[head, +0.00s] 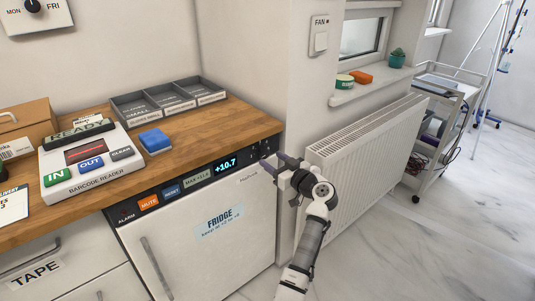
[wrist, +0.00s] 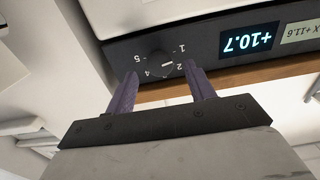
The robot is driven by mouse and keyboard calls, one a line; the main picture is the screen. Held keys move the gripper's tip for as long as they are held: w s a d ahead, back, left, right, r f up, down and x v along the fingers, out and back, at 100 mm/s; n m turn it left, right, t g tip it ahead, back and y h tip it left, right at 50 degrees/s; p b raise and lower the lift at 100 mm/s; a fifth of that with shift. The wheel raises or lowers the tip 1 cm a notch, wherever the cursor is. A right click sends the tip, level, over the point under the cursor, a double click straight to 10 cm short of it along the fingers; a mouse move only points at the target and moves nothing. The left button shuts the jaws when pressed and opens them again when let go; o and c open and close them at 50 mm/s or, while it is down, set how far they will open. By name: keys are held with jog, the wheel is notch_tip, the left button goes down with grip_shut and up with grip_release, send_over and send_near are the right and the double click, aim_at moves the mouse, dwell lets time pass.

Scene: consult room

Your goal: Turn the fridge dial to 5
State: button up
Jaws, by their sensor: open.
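The fridge dial (wrist: 157,63) is a small dark round knob on the dark fridge panel, with white numbers around it that appear upside down in the wrist view. A short white mark on it seems to point toward the 2 side, but the exact setting is hard to read. My gripper (wrist: 162,76) is open and empty, with its purple fingertips on either side of the dial's lower part; I cannot tell whether they touch it. In the head view my gripper (head: 273,161) is at the right end of the panel. The fridge (head: 205,255) is white, with its door shut.
The panel's display (head: 226,165) reads +10.7, with the mute (head: 149,202) and reset (head: 172,191) buttons to its left. The wooden counter (head: 205,140) overhangs above, holding a barcode reader (head: 92,166) and blue block (head: 155,140). A radiator (head: 365,155) stands right of my arm.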

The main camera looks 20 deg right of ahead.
aim_at(266, 155)
jog(key=shift+x, duration=1.9)
jog(key=c, duration=0.9)
jog(key=shift+c, duration=0.2)
